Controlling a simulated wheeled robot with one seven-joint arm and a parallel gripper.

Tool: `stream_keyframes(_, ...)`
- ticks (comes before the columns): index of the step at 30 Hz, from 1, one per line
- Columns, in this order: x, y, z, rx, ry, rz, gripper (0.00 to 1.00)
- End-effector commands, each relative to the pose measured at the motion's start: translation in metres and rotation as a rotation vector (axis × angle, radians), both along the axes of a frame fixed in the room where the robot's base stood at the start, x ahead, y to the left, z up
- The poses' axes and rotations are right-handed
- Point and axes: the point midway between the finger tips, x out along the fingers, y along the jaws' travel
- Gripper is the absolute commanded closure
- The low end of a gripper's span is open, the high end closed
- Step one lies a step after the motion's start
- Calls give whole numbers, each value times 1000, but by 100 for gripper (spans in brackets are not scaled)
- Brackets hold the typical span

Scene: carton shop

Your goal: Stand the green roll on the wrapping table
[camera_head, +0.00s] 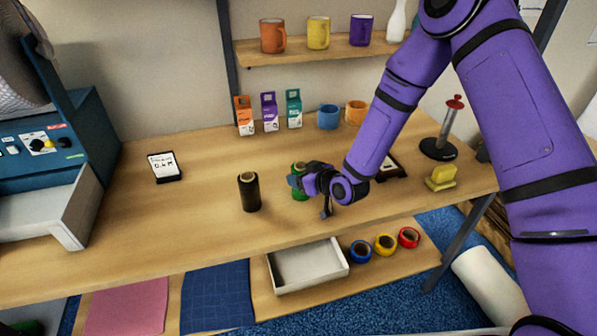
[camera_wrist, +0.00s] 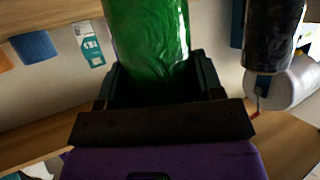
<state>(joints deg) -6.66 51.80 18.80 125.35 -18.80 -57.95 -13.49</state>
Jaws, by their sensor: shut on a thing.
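The green roll (camera_head: 299,186) is upright at the wrapping table (camera_head: 210,225), right of the black roll, partly hidden behind my gripper (camera_head: 301,182). In the wrist view the green roll (camera_wrist: 148,40) fills the space between the fingers of my gripper (camera_wrist: 155,85), which is shut on it. I cannot tell whether the roll's lower end touches the table top.
A black roll (camera_head: 249,193) stands close to the left. Small cartons (camera_head: 269,112) and cups (camera_head: 328,117) stand at the back. A paper spike (camera_head: 439,146) and yellow tape dispenser (camera_head: 441,178) are at the right. The table's left middle is clear around a small sign (camera_head: 164,167).

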Motion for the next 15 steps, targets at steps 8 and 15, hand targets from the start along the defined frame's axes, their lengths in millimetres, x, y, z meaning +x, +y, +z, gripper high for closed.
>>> stream_keyframes(8, 1, 0, -1, 1, -1, 0, 70)
stream_keyframes(15, 1, 0, -1, 0, -1, 0, 14)
